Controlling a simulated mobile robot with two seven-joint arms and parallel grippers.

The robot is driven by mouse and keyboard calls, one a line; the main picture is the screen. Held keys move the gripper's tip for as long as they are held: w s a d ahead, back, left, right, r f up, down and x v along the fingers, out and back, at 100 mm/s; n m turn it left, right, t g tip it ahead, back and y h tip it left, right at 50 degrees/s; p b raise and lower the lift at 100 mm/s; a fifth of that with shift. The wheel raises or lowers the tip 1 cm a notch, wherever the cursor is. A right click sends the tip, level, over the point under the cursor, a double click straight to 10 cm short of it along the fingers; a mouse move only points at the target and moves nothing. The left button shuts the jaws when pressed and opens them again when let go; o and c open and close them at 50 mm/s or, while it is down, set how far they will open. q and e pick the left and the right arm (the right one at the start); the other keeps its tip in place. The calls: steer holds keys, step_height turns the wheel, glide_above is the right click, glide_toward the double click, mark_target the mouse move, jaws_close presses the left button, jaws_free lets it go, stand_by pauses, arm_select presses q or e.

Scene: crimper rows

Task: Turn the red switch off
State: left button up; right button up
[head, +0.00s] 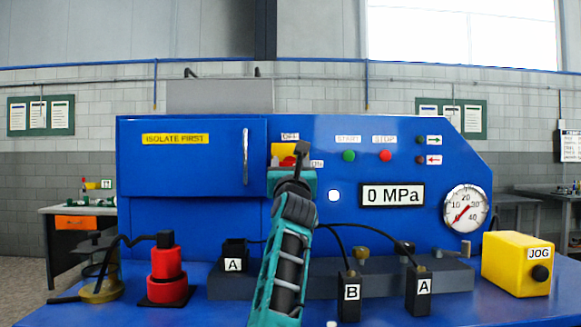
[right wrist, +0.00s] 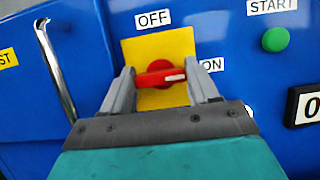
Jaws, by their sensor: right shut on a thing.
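The red switch (right wrist: 160,78) sits on a yellow plate (right wrist: 150,48) on the blue panel. Its handle lies about level, with the white-marked end toward the ON label (right wrist: 212,65); the OFF label (right wrist: 154,19) is above. In the head view a bit of the red switch (head: 288,160) shows above my gripper. My right gripper (right wrist: 158,70) is shut on the switch handle, one finger at each end. In the head view my right gripper (head: 290,172) hides much of the switch. My left gripper is not in view.
A cabinet handle (head: 245,157) sticks out left of the switch. To the right are the green START button (head: 348,155), red STOP button (head: 385,155), the 0 MPa display (head: 392,195) and a gauge (head: 466,208). Black blocks, cables and a yellow JOG box (head: 516,263) stand below.

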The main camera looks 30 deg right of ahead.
steer(key=c, duration=0.3)
